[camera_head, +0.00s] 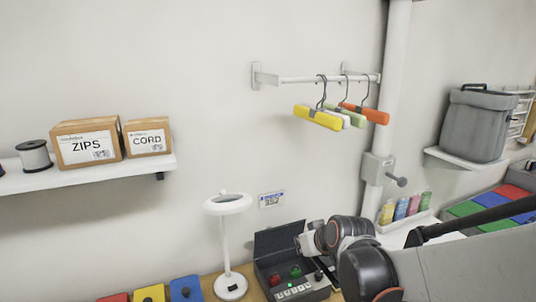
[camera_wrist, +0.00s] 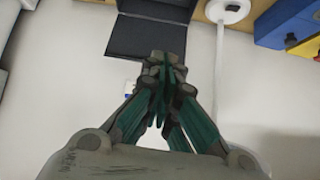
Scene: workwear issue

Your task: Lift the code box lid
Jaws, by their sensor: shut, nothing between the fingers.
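The code box (camera_head: 268,289) is a dark box on the wooden table. Its lid (camera_head: 278,240) stands raised at the back, so the inside shows with a red knob, a green knob, a row of keys and a small lit green light. The lid also shows as a dark panel in the wrist view (camera_wrist: 140,32). My gripper (camera_wrist: 165,65) is shut and empty, its fingertips overlapping the lid's edge in the wrist view. I cannot tell whether they touch it. In the head view my wrist is at the lid's right side, and the fingers are not clear.
A white lamp (camera_head: 223,245) stands just left of the box. Blue (camera_head: 185,289), yellow (camera_head: 150,293) and red bins line the table further left. A tray of coloured bottles (camera_head: 401,210) is at the right. Hangers (camera_head: 318,117) hang from a wall rail above.

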